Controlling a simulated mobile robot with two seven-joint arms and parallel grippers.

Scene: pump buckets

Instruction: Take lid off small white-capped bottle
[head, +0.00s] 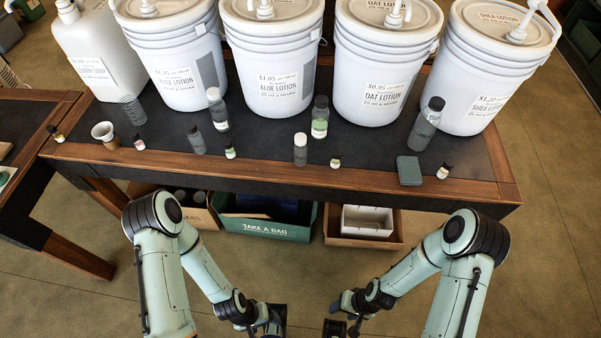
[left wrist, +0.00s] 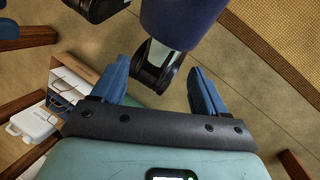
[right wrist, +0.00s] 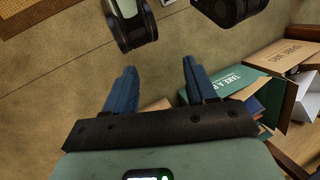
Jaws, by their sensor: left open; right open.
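A small grey bottle with a white cap (head: 300,149) stands upright near the middle of the dark table top, its cap on. A taller clear bottle, also with a white cap (head: 216,110), stands further back to the left. My left gripper (head: 274,321) and right gripper (head: 340,322) are low in front of the table, well apart from the bottles. In the left wrist view my left gripper (left wrist: 158,68) has its blue fingers apart and empty. In the right wrist view my right gripper (right wrist: 159,66) is likewise open and empty. Neither wrist view shows the bottles.
Several large white pump buckets (head: 272,60) line the table's back. Dark-capped bottles (head: 320,118) and small jars (head: 335,162) stand around the small bottle. A dark green block (head: 409,171) lies at the front right. Boxes (head: 265,220) sit under the wooden table edge (head: 280,183).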

